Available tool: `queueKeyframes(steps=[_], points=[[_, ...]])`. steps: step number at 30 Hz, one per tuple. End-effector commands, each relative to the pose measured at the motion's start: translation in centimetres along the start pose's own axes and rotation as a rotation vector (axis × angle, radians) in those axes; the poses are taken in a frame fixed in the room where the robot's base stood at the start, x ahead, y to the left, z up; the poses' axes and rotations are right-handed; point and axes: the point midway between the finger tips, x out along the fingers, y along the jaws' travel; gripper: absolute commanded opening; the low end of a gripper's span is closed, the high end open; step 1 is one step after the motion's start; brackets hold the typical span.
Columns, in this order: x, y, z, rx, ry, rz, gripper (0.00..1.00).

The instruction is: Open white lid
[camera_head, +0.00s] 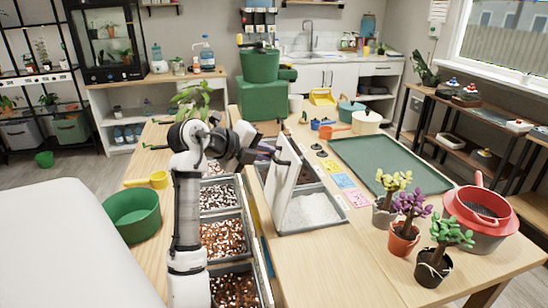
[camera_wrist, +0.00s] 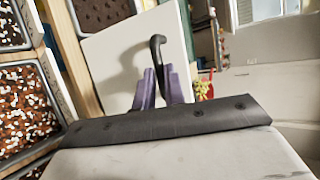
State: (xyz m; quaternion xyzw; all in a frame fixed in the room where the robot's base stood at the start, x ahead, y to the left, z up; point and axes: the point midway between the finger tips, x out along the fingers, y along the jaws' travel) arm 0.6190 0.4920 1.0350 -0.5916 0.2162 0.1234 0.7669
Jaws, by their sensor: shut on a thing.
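The white lid (camera_head: 285,172) stands steeply tilted, nearly upright, along the left side of a grey bin (camera_head: 343,203). White granules (camera_head: 310,209) show inside the bin to the right of the lid. My gripper (camera_head: 271,152) is on the lid's left face, partly hidden by my arm and the lid. In the wrist view, the purple fingers of my gripper (camera_wrist: 164,90) are shut on the black hooked handle (camera_wrist: 157,50) of the lid, whose pale face (camera_wrist: 112,65) fills the middle. I cannot tell whether the lid's lower edge touches the bin.
Bins of soil mixes (camera_head: 222,238) lie left of the lid. Coloured cards (camera_head: 344,180) and a green mat (camera_head: 393,162) lie to the right. Several small potted plants (camera_head: 404,236) and a red sieve (camera_head: 480,208) stand front right. Bare wood (camera_head: 320,270) lies in front of the bin.

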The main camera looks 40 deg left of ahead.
Motion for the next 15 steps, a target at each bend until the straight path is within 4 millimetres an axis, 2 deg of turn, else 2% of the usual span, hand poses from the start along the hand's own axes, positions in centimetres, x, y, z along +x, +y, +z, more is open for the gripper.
queueKeyframes(steps=[3, 15], points=[[-0.08, 0.70, -0.01, -0.003, 0.007, 0.009, 0.00], [-0.06, 0.95, -0.02, -0.004, 0.011, 0.014, 0.00]])
